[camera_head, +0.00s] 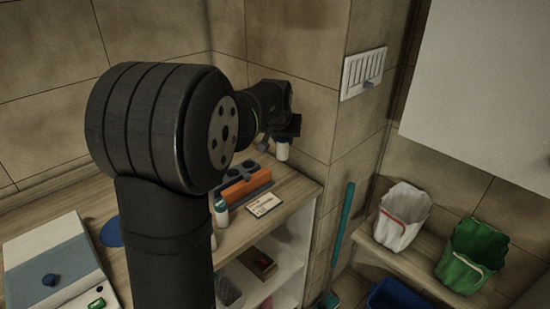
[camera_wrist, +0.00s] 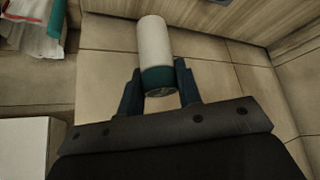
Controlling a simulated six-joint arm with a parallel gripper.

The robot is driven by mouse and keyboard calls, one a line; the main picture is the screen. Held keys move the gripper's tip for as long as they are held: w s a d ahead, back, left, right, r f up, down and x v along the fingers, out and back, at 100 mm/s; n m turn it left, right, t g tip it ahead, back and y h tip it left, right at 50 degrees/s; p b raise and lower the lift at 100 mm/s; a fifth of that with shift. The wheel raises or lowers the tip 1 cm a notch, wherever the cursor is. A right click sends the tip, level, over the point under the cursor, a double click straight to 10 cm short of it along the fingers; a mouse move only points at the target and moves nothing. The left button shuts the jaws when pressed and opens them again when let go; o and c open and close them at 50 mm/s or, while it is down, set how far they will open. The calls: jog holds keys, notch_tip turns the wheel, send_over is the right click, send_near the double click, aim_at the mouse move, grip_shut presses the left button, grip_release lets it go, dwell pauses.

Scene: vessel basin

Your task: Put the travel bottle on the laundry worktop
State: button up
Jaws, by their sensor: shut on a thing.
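A white bottle with a teal band (camera_wrist: 154,45) is between the two fingers of my gripper (camera_wrist: 158,75) in the wrist view. My gripper is shut on it. In the head view, my gripper (camera_head: 284,130) is near the tiled wall at the back, and the lower part of the white bottle (camera_head: 283,152) hangs below it. The bottle appears above the back of the wooden worktop (camera_head: 292,188); I cannot tell how far above. My arm hides part of the worktop.
A white bottle (camera_head: 221,214), an orange-and-grey block (camera_head: 246,186) and a small card (camera_head: 264,205) are on the worktop. A wall corner juts out beside the worktop.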

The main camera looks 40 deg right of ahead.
aim_at(286, 155)
jog(key=s+d, duration=0.3)
jog(key=s, duration=0.8)
jog(key=shift+w+f, duration=5.6)
jog(key=shift+w, duration=0.1)
jog(key=shift+f, duration=0.1)
jog(key=o, duration=1)
jog(key=shift+s+a+r, duration=0.1)
jog(key=shift+a+r, duration=0.05)
jog(key=shift+r, duration=0.2)
jog(key=v, duration=1.1)
jog(key=shift+s+a+r, duration=0.1)
jog(key=shift+a+r, duration=0.05)
